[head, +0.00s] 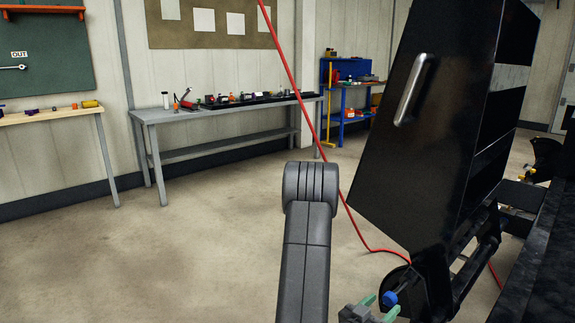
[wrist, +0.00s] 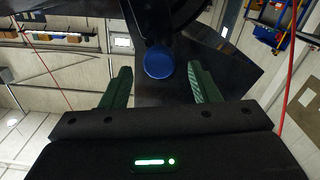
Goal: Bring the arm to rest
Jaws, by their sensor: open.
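My arm, a grey link with a rounded joint (head: 308,185), rises from the bottom middle of the head view. My gripper (head: 381,305) is low and right of it, with green fingers spread apart. In the wrist view my gripper (wrist: 160,72) is open and no object is held. A round blue part (wrist: 158,60) shows between the fingertips, on a black structure. It also shows in the head view (head: 390,298), just beyond the fingertips. I cannot tell whether a finger touches it.
A tall black panel with a metal handle (head: 413,90) stands close on the right, above the gripper. A red cable (head: 345,205) runs down to the floor behind my arm. A grey workbench (head: 230,110) stands at the back. The floor to the left (head: 130,250) is clear.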

